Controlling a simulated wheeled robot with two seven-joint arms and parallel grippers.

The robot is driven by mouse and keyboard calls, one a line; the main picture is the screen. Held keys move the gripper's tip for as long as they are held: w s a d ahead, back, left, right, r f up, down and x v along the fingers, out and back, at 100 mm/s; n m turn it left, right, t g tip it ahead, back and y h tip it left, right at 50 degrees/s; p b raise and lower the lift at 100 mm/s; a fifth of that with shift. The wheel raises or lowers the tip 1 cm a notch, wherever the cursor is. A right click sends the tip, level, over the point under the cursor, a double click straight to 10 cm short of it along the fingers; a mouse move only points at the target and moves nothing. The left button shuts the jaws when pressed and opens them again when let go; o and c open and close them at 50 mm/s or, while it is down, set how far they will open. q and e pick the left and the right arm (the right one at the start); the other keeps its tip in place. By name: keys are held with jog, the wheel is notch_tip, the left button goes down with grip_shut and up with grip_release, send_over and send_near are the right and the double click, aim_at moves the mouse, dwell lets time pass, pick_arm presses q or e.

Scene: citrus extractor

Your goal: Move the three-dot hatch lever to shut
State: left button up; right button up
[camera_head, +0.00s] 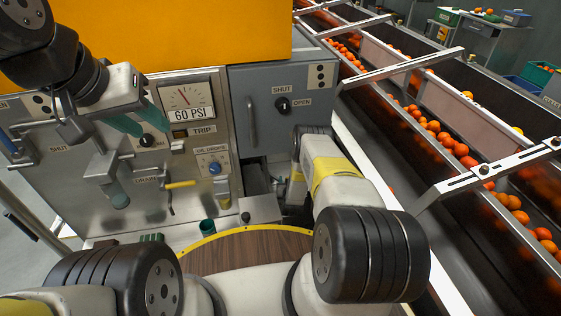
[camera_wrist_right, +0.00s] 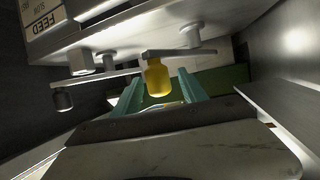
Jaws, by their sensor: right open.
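A gauge (camera_head: 190,103), TRIP label, blue knob (camera_head: 214,168) and yellow lever (camera_head: 180,185) are on the panel. A conveyor with oranges (camera_head: 440,140) runs along the right. A round wooden top (camera_head: 245,248) is in front. A dark handle (camera_wrist_right: 63,100) hangs beside the yellow one.

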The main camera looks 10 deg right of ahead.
jog(key=shift+s, duration=0.1)
jog(key=v, duration=0.7)
jog(key=shift+s, duration=0.3)
jog(key=shift+a, duration=0.1)
jog(key=shift+c, duration=0.4)
